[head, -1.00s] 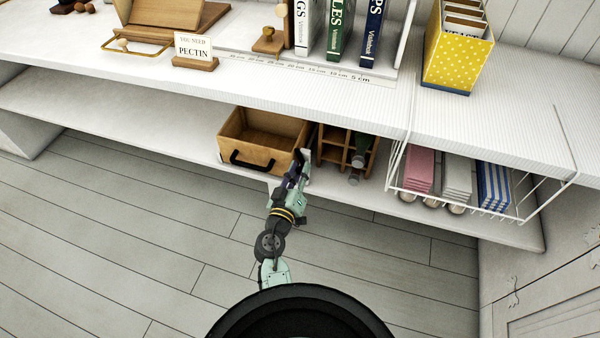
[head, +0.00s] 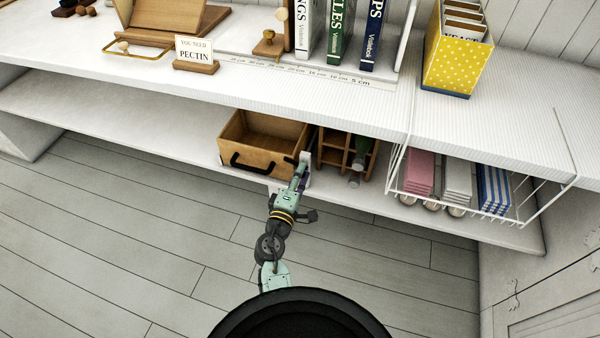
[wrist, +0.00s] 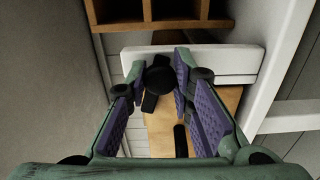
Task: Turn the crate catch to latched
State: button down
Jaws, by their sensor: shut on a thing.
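The wooden crate (head: 265,150) with a black handle (head: 250,166) stands on the lower shelf; part of its wood also shows in the wrist view (wrist: 205,132). The black crate catch (wrist: 158,76) has a round knob and a short lever pointing down and slightly left in the wrist view. It sits at a white panel (wrist: 225,60). My gripper (wrist: 160,68) has its two fingertips on either side of the knob and is shut on it. In the head view my gripper (head: 301,168) is at the crate's right front; the catch is hard to make out there.
A wooden bottle rack (head: 333,157) stands just right of the crate. Further right is a white wire basket (head: 395,170) with folded cloths. The upper shelf (head: 240,85) overhangs the crate. The floor (head: 130,220) in front is clear.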

jog(key=shift+r+n+p, duration=0.1)
jog(key=shift+n+p, duration=0.3)
jog(key=shift+n, duration=1.2)
jog(key=c, duration=1.4)
grip_release()
